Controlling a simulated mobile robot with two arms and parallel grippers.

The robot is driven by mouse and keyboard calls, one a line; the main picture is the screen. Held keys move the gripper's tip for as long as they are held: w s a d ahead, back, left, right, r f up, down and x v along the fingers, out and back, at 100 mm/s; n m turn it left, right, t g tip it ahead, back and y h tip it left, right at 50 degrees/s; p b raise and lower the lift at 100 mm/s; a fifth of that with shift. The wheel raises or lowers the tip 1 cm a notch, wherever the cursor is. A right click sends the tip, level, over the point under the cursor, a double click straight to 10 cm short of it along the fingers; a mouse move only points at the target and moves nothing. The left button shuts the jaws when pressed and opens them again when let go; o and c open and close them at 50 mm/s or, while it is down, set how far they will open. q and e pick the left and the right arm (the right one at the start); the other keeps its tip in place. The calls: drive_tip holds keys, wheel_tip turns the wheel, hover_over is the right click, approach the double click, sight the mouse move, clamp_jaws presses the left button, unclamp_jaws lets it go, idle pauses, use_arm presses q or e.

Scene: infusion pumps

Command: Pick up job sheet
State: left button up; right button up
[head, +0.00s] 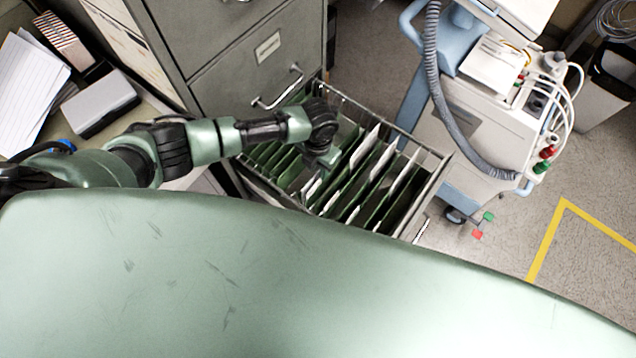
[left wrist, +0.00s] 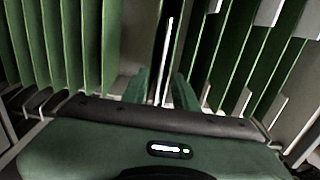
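A white sheet (left wrist: 167,50), probably the job sheet, stands on edge in the left wrist view, in a gap between green hanging folders (left wrist: 222,60). My left gripper (left wrist: 160,80) is open, with one finger on each side of the sheet's line. I cannot tell whether either finger touches it. In the head view my left gripper (head: 328,158) points down into the open file drawer (head: 432,185), and its fingertips are hard to make out. Several white sheets (head: 364,147) stand among the folders there, and I cannot tell which is the one between the fingers. My right gripper is not in view.
The grey filing cabinet (head: 235,45) stands behind the drawer. A wheeled medical machine (head: 465,115) with a grey hose stands close to the drawer's right. A desk with papers (head: 28,85) is at left. Floor at right is clear around yellow tape (head: 548,240).

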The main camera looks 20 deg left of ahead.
use_arm(q)
clamp_jaws()
idle(1.3)
